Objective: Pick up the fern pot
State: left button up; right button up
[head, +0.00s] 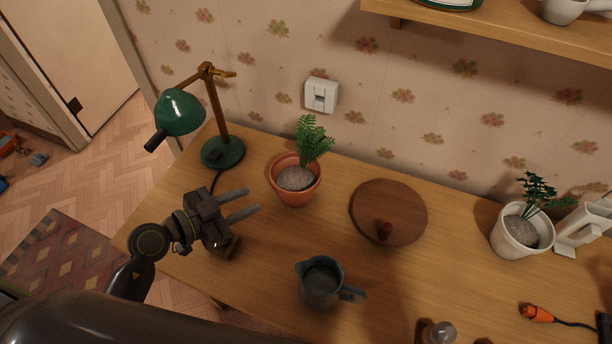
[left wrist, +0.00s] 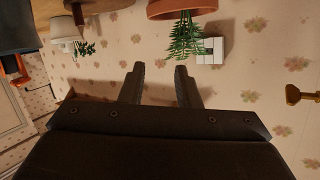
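The fern pot, a terracotta pot (head: 298,192) with grey soil and a green fern (head: 314,140), stands upright on the wooden desk near the wall in the head view. In the left wrist view the pot (left wrist: 180,8) shows inverted at the top edge, with the fern (left wrist: 185,38) hanging below it. My left gripper (head: 252,201) is open and empty, just left of and nearer than the pot, fingers pointing toward it and apart from it. Its two fingers also show in the left wrist view (left wrist: 160,68), with nothing between them. My right gripper is not in view.
A green desk lamp (head: 223,152) stands left of the pot. A round wooden board (head: 400,205) lies to the right, and a dark jug (head: 320,288) stands in front. A white plant pot (head: 517,238) is farther right. A shelf (head: 500,32) overhangs the right side.

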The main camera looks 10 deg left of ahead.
aim_at(304, 189)
pick_arm(q)
jog(key=shift+g+y, duration=0.3)
jog(key=shift+g, duration=0.3)
jog(key=x, duration=0.6)
jog(key=f+x, duration=0.1)
jog(key=x, duration=1.1)
jog(key=shift+s+a+f, duration=0.1)
jog(key=shift+s+f, duration=0.15)
jog(key=shift+s, duration=0.15)
jog(key=c, duration=0.6)
jog(key=shift+s, duration=0.1)
grip_shut()
jog(key=shift+s+a+f, duration=0.1)
jog(key=shift+s+f, duration=0.05)
jog(key=shift+f, duration=0.1)
jog(key=shift+r, duration=0.1)
